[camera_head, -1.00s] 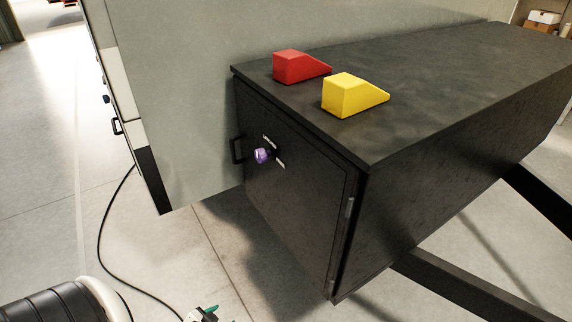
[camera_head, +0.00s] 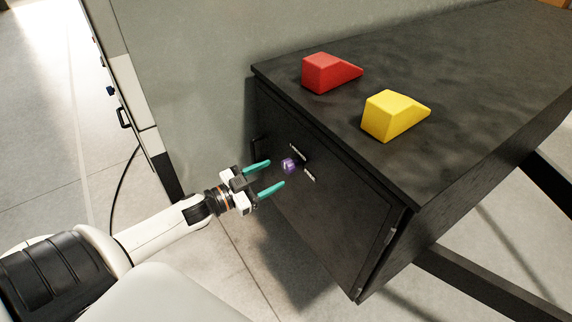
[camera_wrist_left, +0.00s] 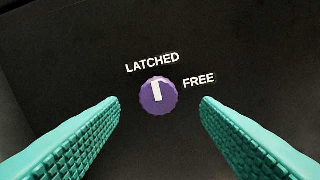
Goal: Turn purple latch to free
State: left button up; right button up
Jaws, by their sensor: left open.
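The purple latch (camera_head: 290,166) is a round knob on the door of the black box. It also shows in the left wrist view (camera_wrist_left: 158,97), where its white mark points up toward the word LATCHED (camera_wrist_left: 152,63). The word FREE (camera_wrist_left: 198,81) stands to the knob's right. My left gripper (camera_head: 271,176) is open, with its teal fingers pointing at the door. In the left wrist view the knob lies between the fingertips, beyond them and not touched by either. My right gripper is not in view.
A red wedge (camera_head: 331,73) and a yellow wedge (camera_head: 393,115) lie on top of the black box (camera_head: 480,100). A dark door handle (camera_head: 256,150) is left of the knob. A grey wall stands behind the box. The floor in front is clear.

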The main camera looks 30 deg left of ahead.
aim_at(285, 168)
pick_arm(q)
jog(key=x, duration=0.4)
jog(key=shift+w+a+p, duration=0.15)
jog(key=shift+p, duration=0.25)
jog(key=shift+w+d, duration=0.35)
jog(key=shift+w, duration=0.35)
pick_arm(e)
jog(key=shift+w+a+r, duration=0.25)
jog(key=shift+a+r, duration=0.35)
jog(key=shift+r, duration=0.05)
pick_arm(q)
jog(key=c, duration=1)
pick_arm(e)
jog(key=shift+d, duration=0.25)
